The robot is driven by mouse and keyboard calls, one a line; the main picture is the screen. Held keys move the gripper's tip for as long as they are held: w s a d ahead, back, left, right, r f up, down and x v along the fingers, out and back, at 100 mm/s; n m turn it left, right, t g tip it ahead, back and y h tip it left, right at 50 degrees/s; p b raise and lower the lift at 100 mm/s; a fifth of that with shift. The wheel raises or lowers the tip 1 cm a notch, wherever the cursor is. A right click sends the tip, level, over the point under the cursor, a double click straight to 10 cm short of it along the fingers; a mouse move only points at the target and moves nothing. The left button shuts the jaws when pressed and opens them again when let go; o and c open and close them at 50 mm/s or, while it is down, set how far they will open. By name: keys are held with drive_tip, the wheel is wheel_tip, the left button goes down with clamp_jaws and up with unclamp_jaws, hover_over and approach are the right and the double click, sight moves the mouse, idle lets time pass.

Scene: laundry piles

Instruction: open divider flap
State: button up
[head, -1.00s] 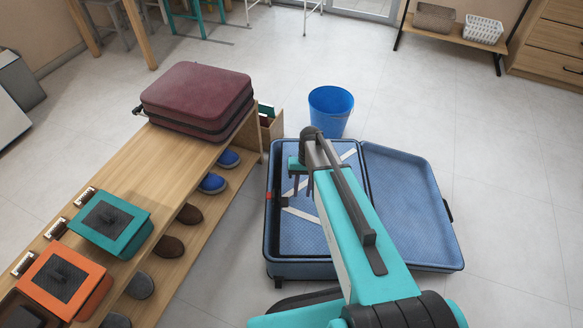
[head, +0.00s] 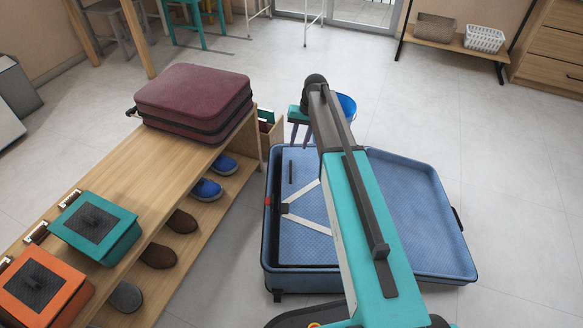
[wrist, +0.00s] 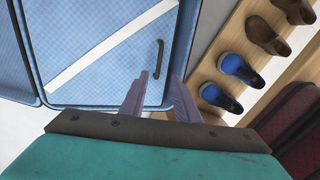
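A blue suitcase (head: 452,232) lies open on the floor. Its left half is covered by a blue patterned divider flap (head: 300,240), lying flat, with white straps (head: 308,221) across it. A short dark handle (head: 291,172) sits near the flap's far end; it also shows in the wrist view (wrist: 158,58). My gripper (head: 301,147) is beyond the handle, above the suitcase's far edge. In the wrist view its two purple fingers (wrist: 160,77) are apart, with nothing between them, and the handle appears just past their tips. My arm hides part of the suitcase's middle.
A blue bucket (head: 347,106) stands behind my gripper, partly hidden. To the left, a wooden bench (head: 150,160) carries a maroon suitcase (head: 195,100) and teal and orange boxes, with shoes (head: 206,188) below. Floor to the right is clear.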

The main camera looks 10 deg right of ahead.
sight(291, 169)
drive_tip(key=shift+f, duration=0.1)
drive_tip(key=a+f+b, duration=0.1)
drive_tip(key=f, duration=0.3)
drive_tip(key=f+b, duration=0.1)
drive_tip(key=f, duration=0.4)
drive_tip(key=a+f+b, duration=0.1)
drive_tip(key=f, duration=0.3)
drive_tip(key=shift+w+a+f+b, duration=0.2)
drive_tip(key=shift+w+a+b, duration=0.1)
drive_tip(key=shift+b, duration=0.1)
clamp_jaws()
drive_tip(key=shift+a, duration=0.15)
drive_tip(key=shift+r, duration=0.2)
